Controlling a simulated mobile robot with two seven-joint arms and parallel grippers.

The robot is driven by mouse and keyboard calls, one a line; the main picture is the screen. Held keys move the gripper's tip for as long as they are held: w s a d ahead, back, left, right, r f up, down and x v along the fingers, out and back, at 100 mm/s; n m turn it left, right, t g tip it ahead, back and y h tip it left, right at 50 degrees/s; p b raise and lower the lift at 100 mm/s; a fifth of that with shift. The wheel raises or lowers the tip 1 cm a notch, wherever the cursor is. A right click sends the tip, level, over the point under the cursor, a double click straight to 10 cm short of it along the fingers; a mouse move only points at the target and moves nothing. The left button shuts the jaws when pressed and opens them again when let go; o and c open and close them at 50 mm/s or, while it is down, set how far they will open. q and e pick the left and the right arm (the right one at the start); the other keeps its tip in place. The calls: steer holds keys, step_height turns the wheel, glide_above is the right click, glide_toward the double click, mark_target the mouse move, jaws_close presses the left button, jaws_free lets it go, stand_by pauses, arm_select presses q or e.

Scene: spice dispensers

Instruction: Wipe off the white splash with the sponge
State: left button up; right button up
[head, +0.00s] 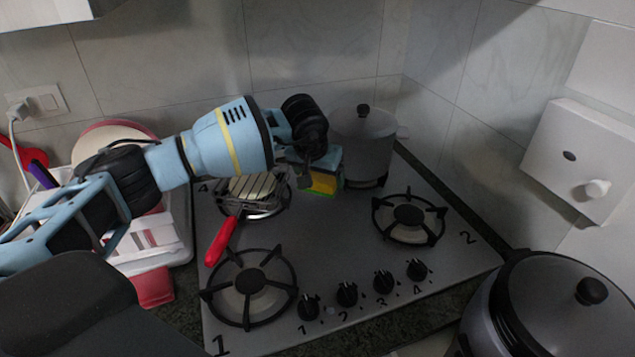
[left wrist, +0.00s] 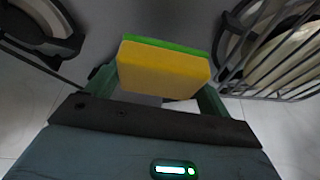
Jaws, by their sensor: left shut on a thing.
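My left gripper (head: 318,176) reaches in from the left over the back middle of the stove. It is shut on a yellow sponge with a green layer (head: 326,183). The sponge also shows in the left wrist view (left wrist: 165,70), held between the two fingers of the gripper. In the head view it is in front of the grey pot, at or just above the stove top; I cannot tell if it touches. I cannot clearly make out the white splash in either view. My right gripper is not in view.
The stove top (head: 330,250) has a lidded pot (head: 362,143) at the back right. A red-handled wire grill (head: 222,240) lies over the back left burner. Bare burners are at front left (head: 250,283) and right (head: 408,216). A cooker (head: 560,310) stands front right.

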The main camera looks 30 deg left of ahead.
arm_select(q)
steer(key=shift+r, duration=0.35)
steer(key=shift+f, duration=0.1)
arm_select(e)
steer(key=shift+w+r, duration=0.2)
arm_select(q)
steer(key=shift+r+p, duration=0.45)
steer(key=shift+r, duration=1.15)
steer(key=shift+f, duration=0.1)
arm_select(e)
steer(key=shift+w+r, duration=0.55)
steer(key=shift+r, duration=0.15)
